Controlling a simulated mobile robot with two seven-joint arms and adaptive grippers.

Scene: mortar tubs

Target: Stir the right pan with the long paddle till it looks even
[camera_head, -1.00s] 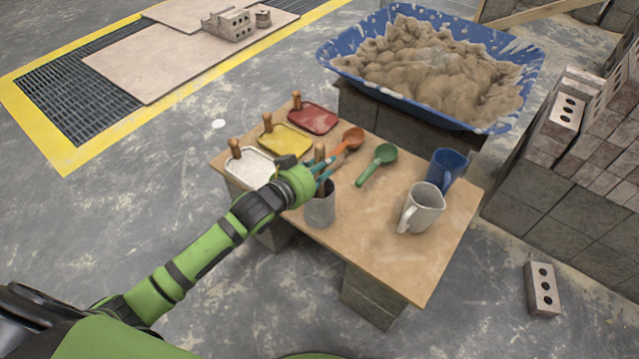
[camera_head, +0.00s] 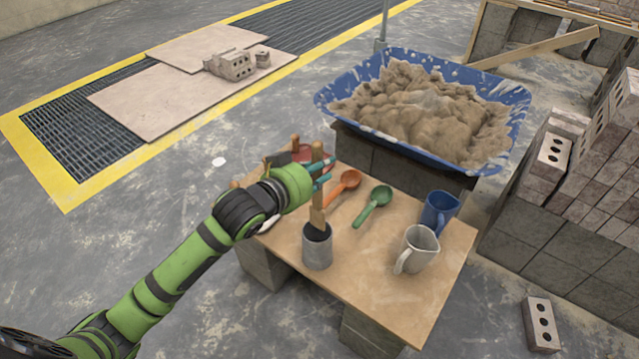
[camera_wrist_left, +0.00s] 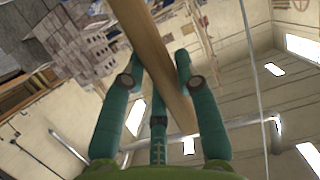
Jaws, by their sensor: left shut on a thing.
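The long wooden paddle (camera_head: 317,214) stands upright, its flat lower end at the mouth of a grey can (camera_head: 317,250) on the table; I cannot tell how much is still inside. My left gripper (camera_head: 322,174) is shut on its shaft above the can. In the left wrist view the shaft (camera_wrist_left: 150,45) runs slantwise between the teal fingers (camera_wrist_left: 161,78). The blue pan (camera_head: 376,134), with lumpy, uneven brown mortar (camera_head: 425,110), stands behind the table on grey blocks. No second large pan is in view. My right gripper is not in view.
Stacked bricks (camera_head: 560,155) stand right.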

